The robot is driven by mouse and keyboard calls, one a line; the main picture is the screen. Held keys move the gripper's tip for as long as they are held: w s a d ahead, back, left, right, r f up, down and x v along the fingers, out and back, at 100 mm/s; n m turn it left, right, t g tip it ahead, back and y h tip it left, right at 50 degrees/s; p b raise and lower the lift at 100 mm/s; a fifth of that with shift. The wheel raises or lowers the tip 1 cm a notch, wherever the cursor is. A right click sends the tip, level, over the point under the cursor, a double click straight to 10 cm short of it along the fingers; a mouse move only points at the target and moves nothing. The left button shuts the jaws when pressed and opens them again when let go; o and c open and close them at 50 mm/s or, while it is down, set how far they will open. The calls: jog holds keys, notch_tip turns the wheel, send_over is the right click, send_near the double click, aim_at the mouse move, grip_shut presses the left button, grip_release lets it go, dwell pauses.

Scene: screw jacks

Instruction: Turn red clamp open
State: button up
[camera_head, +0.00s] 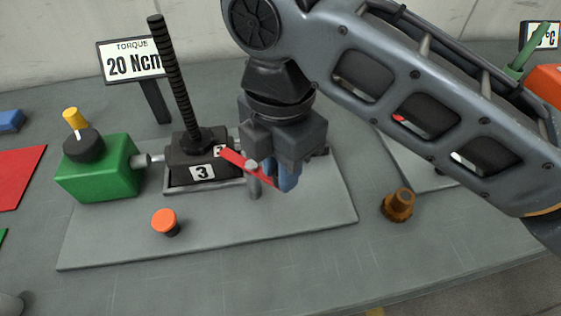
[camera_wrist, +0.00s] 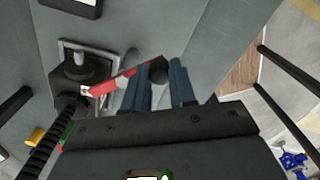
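The red clamp (camera_head: 238,158) is a flat red lever beside the black screw jack (camera_head: 188,148) marked 3. In the wrist view the red lever (camera_wrist: 112,84) runs from near the jack to between my fingers. My gripper (camera_head: 284,180) is low over the plate at the lever's right end and hides part of it. In the wrist view its two blue fingers (camera_wrist: 161,75) stand apart, with a dark round knob (camera_wrist: 158,74) between their tips. I cannot tell whether they touch the knob. A grey post (camera_head: 254,187) stands under the lever.
The jack's tall threaded rod (camera_head: 172,75) rises left of my gripper. A green box (camera_head: 98,170) with a black and yellow knob stands left. An orange button (camera_head: 165,220) is in front. A brown knob (camera_head: 398,204) stands right. A torque sign (camera_head: 132,60) is behind.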

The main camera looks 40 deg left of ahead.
grip_shut()
jog(key=shift+r, duration=0.1)
jog(key=s+a+m+p, duration=0.5)
jog(key=m+p, duration=0.3)
jog(key=m, duration=1)
jog(key=shift+s, duration=0.4)
dwell(0.4)
